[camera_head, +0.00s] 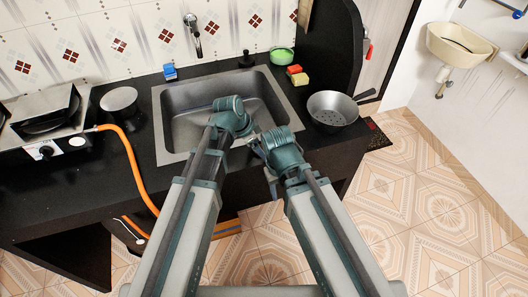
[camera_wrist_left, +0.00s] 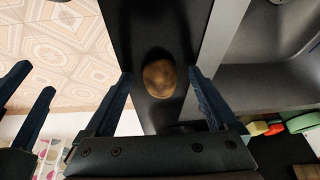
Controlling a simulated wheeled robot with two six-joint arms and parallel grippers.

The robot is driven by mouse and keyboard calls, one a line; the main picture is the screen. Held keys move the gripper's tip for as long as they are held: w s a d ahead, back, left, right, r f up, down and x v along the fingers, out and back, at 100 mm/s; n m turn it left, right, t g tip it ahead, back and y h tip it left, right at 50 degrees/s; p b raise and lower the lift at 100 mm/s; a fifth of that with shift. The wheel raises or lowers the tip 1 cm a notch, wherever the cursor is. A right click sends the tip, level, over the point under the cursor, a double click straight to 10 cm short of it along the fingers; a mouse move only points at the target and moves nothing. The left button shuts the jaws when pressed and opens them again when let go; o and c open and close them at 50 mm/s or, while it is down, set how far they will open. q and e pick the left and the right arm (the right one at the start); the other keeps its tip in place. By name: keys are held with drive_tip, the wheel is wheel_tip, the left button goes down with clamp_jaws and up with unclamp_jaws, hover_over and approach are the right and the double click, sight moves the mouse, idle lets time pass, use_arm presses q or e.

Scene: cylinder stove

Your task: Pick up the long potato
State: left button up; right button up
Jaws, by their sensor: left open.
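A brown, rounded potato (camera_wrist_left: 159,79) lies on the black counter strip (camera_wrist_left: 150,30) in the left wrist view. My left gripper (camera_wrist_left: 160,73) is open, with one finger to each side of the potato in that view; I cannot tell how far above it the fingertips are. In the head view the potato does not show, and the wrists of my two arms hide the counter's front edge by the sink. My right gripper (camera_wrist_left: 37,78) shows at the left of the left wrist view, its two fingers apart and nothing between them.
The grey sink (camera_head: 185,100) lies just behind the grippers. A colander pan (camera_head: 333,112) stands right of it, with sponges (camera_head: 298,77) and a green bowl (camera_head: 282,56) behind. A stove (camera_head: 45,125) with an orange hose (camera_head: 135,165) is at left. Tiled floor is open at right.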

use_arm(q)
clamp_jaws()
idle(0.3)
drive_tip(key=shift+r, duration=0.15)
wheel_tip(320, 180, up, 10)
drive_tip(key=p, duration=1)
drive_tip(key=c, duration=0.8)
unclamp_jaws()
drive_tip(key=c, duration=0.5)
